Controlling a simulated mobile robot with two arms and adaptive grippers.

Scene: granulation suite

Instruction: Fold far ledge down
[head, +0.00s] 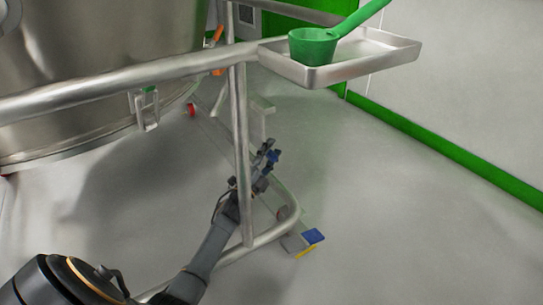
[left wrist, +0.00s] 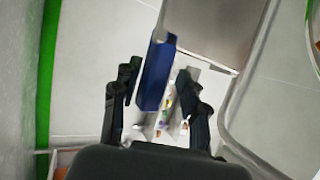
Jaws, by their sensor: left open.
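The far ledge seems to be the pale flat piece (head: 262,108) behind the cart's upright post in the head view, partly hidden. In the left wrist view a grey metal panel (left wrist: 215,30) fills the top, with a blue tab (left wrist: 155,75) beside it. My left gripper (head: 268,158) is low behind the post, in the head view. In the left wrist view the left gripper (left wrist: 158,92) is open, and the blue tab stands between or just beyond its fingers. I cannot tell whether they touch it. My right gripper is not in view.
A steel tray (head: 405,52) holding a green scoop (head: 313,45) juts from the cart rail (head: 110,83). A second blue tab (head: 313,236) with a yellow edge shows low by the frame's curved bar. A large steel vessel (head: 90,50) is left. Floor at right is clear.

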